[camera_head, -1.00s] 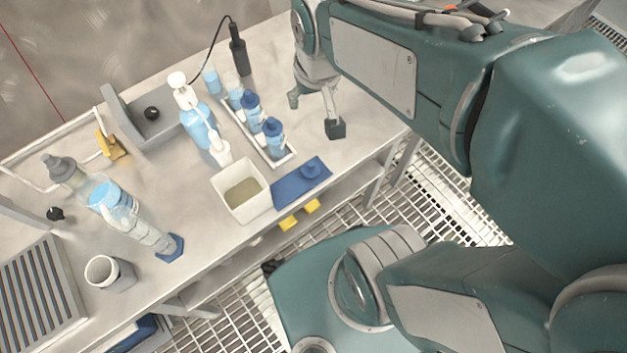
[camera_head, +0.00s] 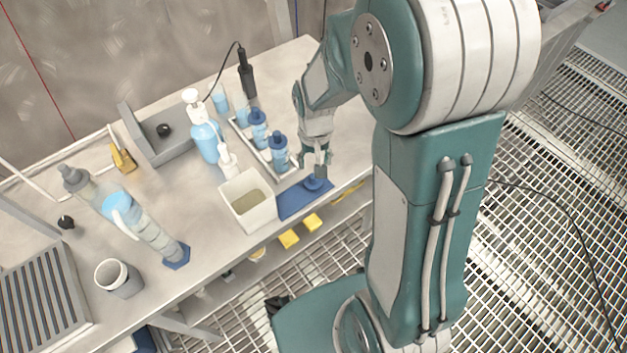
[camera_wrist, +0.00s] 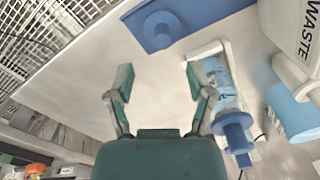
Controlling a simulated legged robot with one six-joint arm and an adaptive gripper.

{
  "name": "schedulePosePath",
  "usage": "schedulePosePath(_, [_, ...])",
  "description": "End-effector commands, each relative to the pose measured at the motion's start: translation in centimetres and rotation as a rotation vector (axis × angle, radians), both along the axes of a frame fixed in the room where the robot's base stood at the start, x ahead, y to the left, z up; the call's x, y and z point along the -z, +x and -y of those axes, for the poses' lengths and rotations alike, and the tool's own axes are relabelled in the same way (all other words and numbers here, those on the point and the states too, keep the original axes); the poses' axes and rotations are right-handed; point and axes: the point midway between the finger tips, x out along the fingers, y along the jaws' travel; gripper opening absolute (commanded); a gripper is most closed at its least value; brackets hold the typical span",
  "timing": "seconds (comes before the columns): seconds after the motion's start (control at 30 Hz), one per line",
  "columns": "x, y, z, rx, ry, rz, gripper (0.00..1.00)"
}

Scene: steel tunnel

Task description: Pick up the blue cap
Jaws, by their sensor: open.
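The blue cap (camera_head: 314,183) sits on a flat blue mat (camera_head: 293,205) near the bench's front edge. It shows round and wide-brimmed in the wrist view (camera_wrist: 162,29), on the blue mat (camera_wrist: 205,12) at the top. My gripper (camera_head: 314,164) is just above and behind the cap in the head view, partly covering it. In the wrist view my gripper (camera_wrist: 158,78) is open and empty, its two fingers spread apart. The cap lies beyond the fingertips, roughly in line with the gap between them.
A white tray (camera_head: 254,148) with blue-capped bottles (camera_head: 278,148) stands beside the gripper. A white bin (camera_head: 250,211) adjoins the mat; its WASTE label shows in the wrist view (camera_wrist: 308,25). A wash bottle (camera_head: 203,140) stands behind. Yellow items (camera_head: 289,238) are below the bench top.

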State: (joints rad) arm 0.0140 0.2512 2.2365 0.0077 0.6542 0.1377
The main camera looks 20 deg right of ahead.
Motion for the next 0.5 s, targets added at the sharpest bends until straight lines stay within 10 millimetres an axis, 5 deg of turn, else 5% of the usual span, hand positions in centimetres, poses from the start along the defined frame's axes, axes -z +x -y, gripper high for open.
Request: schedulePosePath(0.5, [5.8, -0.5, -0.4, -0.001, -0.002, -0.002, 0.68])
